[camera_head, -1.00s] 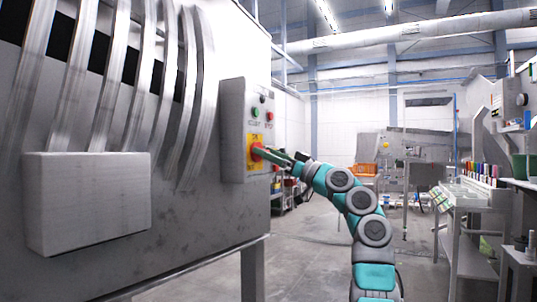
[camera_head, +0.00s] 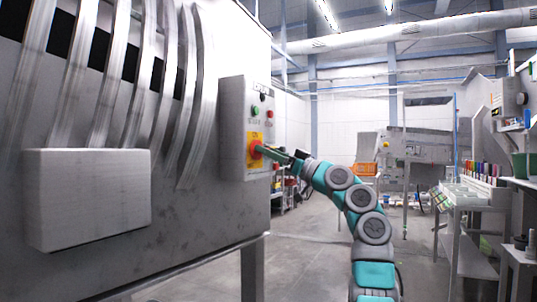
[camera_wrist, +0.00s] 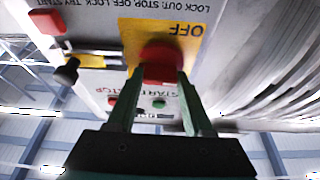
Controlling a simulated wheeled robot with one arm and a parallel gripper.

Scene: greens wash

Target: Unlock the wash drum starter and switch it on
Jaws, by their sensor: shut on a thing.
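The starter box (camera_head: 245,128) is a grey box on the drum's side. It bears a yellow plate (camera_head: 249,138) with a red switch knob (camera_head: 253,150). In the wrist view, the plate (camera_wrist: 198,40) reads OFF and the knob (camera_wrist: 160,62) lies between my fingers. My gripper (camera_head: 264,152) is shut on this knob; its green fingers also show in the wrist view (camera_wrist: 156,85). A red block (camera_wrist: 45,22) and a dark peg (camera_wrist: 65,73) sit beside the plate; I cannot tell if the block is a padlock. Whether the switch has turned is unclear.
The box also has a green button (camera_head: 255,111), a red button (camera_head: 270,114) and a black knob (camera_head: 263,97). The large grey drum housing (camera_head: 150,215) fills the left. A bench (camera_head: 470,196) stands at right. Open floor (camera_head: 310,250) lies between.

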